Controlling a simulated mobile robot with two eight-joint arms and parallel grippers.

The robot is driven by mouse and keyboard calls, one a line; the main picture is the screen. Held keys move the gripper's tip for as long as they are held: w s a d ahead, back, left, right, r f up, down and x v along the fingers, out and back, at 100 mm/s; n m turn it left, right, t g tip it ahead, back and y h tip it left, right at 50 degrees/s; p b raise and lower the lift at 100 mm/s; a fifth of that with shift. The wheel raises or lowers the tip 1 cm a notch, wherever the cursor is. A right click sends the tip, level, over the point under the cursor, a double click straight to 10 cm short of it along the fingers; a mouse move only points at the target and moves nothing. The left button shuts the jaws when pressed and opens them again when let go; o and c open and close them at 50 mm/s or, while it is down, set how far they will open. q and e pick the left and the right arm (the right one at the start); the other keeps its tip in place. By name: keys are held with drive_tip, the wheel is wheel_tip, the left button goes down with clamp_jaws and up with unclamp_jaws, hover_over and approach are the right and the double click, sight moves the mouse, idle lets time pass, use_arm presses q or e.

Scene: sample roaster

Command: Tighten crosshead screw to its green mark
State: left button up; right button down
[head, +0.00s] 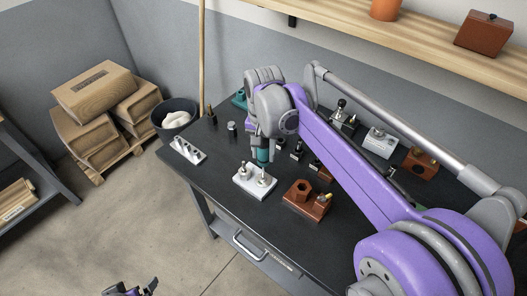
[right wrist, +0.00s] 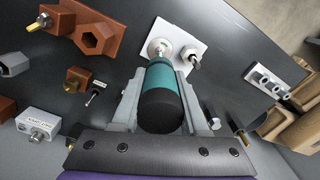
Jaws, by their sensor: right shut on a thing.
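My right gripper (head: 262,152) is shut on a teal-and-black screwdriver handle (head: 263,155), with the handle upright between its fingers. In the right wrist view, the gripper (right wrist: 163,100) grips both sides of the teal handle (right wrist: 165,78). Below it stands a white block (head: 243,183), also in the right wrist view (right wrist: 185,28), bearing two metal screw-like posts. The handle lines up with one post (right wrist: 160,48); the other (right wrist: 191,58) stands clear beside it. I cannot tell whether the driver tip touches the screw. No green mark can be made out. My left gripper (head: 131,290) barely shows at the bottom edge.
A brown block with a hex socket (head: 300,189) stands right of the white block. A white holed rack (head: 188,151) is to the left on the dark bench. Several small fixtures, including a white box (head: 380,142), stand behind my right arm. The bench's front left edge is clear.

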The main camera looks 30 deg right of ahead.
use_arm(q)
drive_tip(key=shift+w+r+p, duration=0.3)
drive_tip(key=shift+r, duration=0.3)
use_arm(e)
drive_tip(key=shift+r, duration=0.8)
use_arm(q)
drive_tip(key=shift+s, duration=0.1)
